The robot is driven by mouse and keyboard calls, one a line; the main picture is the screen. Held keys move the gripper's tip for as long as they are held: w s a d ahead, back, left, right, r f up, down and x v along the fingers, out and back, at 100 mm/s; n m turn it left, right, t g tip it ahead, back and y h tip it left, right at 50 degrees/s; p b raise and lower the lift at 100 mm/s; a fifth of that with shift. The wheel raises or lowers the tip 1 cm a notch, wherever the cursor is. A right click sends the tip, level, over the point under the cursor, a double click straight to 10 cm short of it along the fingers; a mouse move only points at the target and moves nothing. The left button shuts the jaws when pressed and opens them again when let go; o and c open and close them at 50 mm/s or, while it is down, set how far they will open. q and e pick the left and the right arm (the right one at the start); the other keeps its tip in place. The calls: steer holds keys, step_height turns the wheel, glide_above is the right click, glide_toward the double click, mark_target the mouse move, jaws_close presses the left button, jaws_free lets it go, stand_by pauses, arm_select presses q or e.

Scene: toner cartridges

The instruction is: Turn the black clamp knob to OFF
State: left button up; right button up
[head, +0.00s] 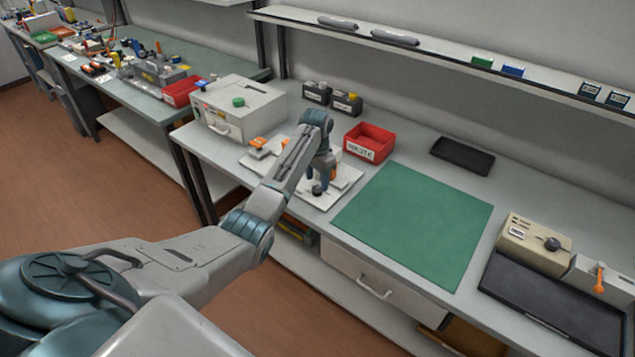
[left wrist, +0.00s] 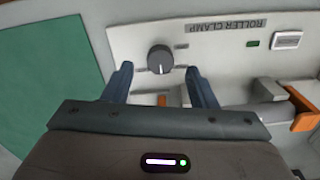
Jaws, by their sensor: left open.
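The black clamp knob (left wrist: 160,59) is round, with a white mark on its lower side in the left wrist view. It sits on a pale plate (left wrist: 212,56) labelled ROLLER CLAMP. In the head view the knob (head: 316,190) is a small dark disc at the plate's front. My left gripper (head: 320,182) is over the plate at the knob. In the left wrist view its fingers (left wrist: 160,68) are open, one on each side of the knob with gaps. Contact cannot be made out. My right gripper is not in view.
On the plate are a green indicator (left wrist: 252,44), a small display (left wrist: 287,39) and orange-ended parts (left wrist: 304,121). A red waste bin (head: 369,142) stands just right of the plate. A green mat (head: 415,222) lies clear beside it. A beige box (head: 533,245) with another dark knob is farther right.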

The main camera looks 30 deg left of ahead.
mark_target(317, 189)
arm_select(q)
step_height(317, 189, down, 3)
steer(key=shift+w+f, duration=0.1)
steer(key=shift+f, duration=0.05)
steer(key=shift+c, duration=0.2)
steer(key=c, duration=0.9)
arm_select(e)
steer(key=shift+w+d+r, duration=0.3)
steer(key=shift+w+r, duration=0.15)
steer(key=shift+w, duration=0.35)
arm_select(q)
steer(key=shift+p, duration=0.35)
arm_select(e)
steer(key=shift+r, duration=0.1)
